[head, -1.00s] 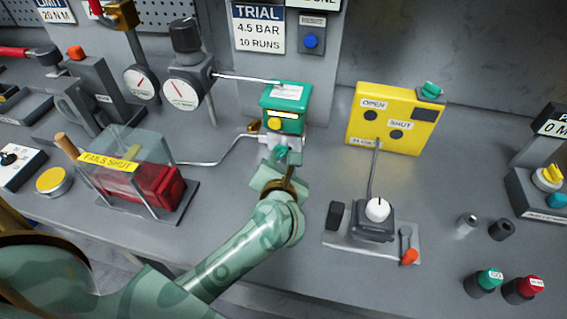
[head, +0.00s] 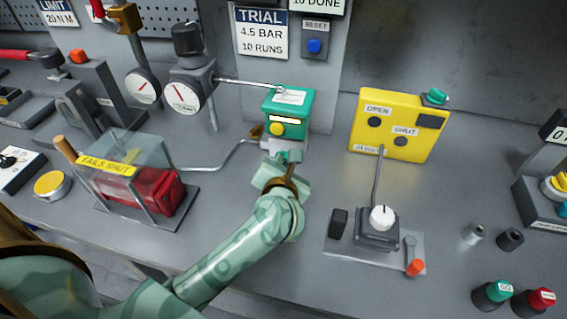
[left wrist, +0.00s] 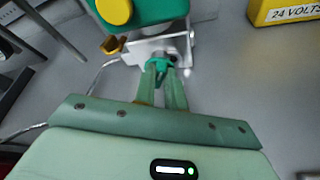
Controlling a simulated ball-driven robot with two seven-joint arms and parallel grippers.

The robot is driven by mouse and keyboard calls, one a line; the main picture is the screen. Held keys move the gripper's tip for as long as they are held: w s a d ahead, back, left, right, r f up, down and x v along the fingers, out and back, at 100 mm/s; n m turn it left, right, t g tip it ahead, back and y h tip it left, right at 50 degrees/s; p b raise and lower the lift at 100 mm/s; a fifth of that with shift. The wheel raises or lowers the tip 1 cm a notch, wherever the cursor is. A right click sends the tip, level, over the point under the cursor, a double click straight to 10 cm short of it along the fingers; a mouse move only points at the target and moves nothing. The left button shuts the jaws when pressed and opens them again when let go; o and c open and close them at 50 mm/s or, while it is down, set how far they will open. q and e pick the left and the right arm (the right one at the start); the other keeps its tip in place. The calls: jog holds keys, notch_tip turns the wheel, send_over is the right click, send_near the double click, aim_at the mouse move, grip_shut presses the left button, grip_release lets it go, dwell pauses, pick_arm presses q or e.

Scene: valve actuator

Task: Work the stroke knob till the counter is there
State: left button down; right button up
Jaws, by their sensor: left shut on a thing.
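The green valve actuator (head: 287,108) with a yellow button (head: 277,129) and a small window (head: 282,118) stands at the back middle of the bench. A small teal knob sits low on its front; it shows in the left wrist view (left wrist: 158,66). My left gripper (head: 283,167) is right below the actuator, its fingers (left wrist: 163,80) shut on the teal knob. The fingers hide part of the knob. A sign reading "10 DONE" (head: 317,4) is cut off at the top of the head view. My right gripper is not in view.
A yellow box (head: 398,125) marked OPEN and SHUT stands to the right. A plate with a white knob (head: 381,217) lies in front of it. A clear cover marked FAILS SHUT (head: 107,166) stands left of my arm. Gauges (head: 181,97) stand behind.

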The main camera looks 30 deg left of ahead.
pick_arm(q)
jog(key=shift+s+a+n+h, duration=0.1)
jog(key=shift+a+n+h, duration=0.15)
jog(key=shift+n+h, duration=0.65)
jog(key=shift+a+n+h+b, duration=0.15)
jog(key=shift+n+h+b, duration=0.4)
jog(key=shift+n, duration=0.45)
jog(key=c, duration=1.5)
grip_release()
jog(key=shift+o, duration=0.2)
jog(key=shift+s+r, duration=0.15)
